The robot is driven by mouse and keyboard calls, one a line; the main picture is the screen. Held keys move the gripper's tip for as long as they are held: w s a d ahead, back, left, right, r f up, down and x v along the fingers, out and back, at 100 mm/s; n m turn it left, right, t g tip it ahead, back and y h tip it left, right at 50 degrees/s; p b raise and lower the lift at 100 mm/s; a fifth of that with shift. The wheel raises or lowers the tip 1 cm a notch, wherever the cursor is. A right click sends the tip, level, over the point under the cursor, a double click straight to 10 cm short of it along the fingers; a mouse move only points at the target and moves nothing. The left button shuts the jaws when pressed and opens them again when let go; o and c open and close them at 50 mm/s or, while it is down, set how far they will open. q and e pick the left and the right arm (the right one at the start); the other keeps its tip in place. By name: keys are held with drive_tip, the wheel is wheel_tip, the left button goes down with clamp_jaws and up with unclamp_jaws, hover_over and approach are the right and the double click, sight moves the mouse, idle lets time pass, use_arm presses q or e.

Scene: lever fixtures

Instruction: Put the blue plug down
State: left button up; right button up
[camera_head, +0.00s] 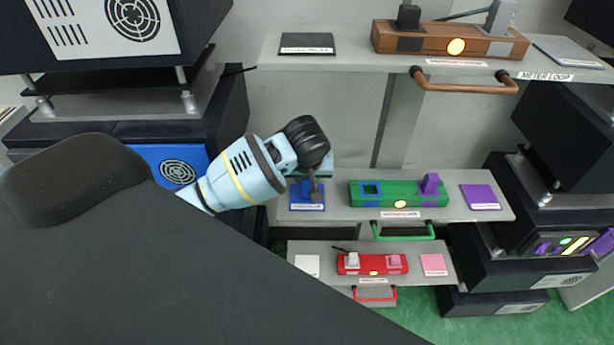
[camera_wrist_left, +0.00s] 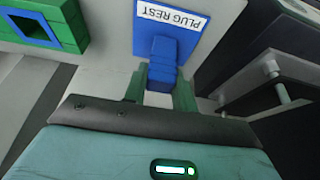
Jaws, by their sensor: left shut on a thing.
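My left gripper (camera_head: 314,188) reaches over the middle shelf from the left. In the left wrist view its two green fingers (camera_wrist_left: 161,82) are shut on the blue plug (camera_wrist_left: 164,55). The plug is over the blue pad marked PLUG REST (camera_wrist_left: 201,40). I cannot tell whether the plug touches the pad. In the head view the blue pad (camera_head: 299,204) lies at the left end of the middle shelf, and the gripper hides most of the plug. My right gripper is not in view.
Right of the pad, the green block (camera_head: 398,194) has an empty blue square socket and a purple plug (camera_head: 430,183). A purple pad (camera_head: 480,196) lies further right. The upper shelf (camera_head: 350,62) is above; a red block (camera_head: 372,264) is on the lower shelf.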

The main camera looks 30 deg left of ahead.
use_arm(q)
drive_tip(key=shift+f, duration=0.15)
drive_tip(key=o, duration=1)
drive_tip(key=v, duration=1.2)
